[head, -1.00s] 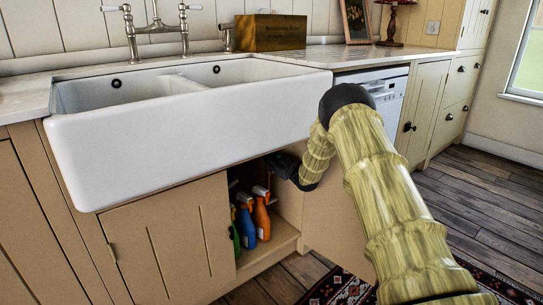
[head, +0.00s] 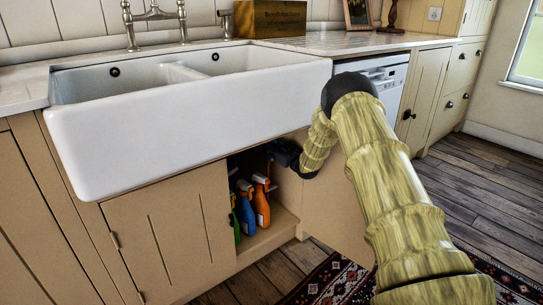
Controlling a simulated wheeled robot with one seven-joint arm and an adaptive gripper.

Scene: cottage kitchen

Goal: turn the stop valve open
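My arm reaches past the right end of the sink into the open cupboard below it. The dark body of my gripper (head: 284,153) is at the upper right of the cupboard opening, above the spray bottles. Its fingertips are lost in the dark interior, so I cannot see whether they are open or shut, or touching anything. I cannot make out the stop valve; the space under the sink is dark and partly hidden by the sink front and my gripper.
Orange (head: 262,206), blue (head: 246,213) and green (head: 235,222) spray bottles stand on the cupboard floor below my gripper. The white sink (head: 190,135) overhangs the opening. A cupboard door (head: 165,240) borders it on the left. A patterned rug (head: 320,283) lies in front.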

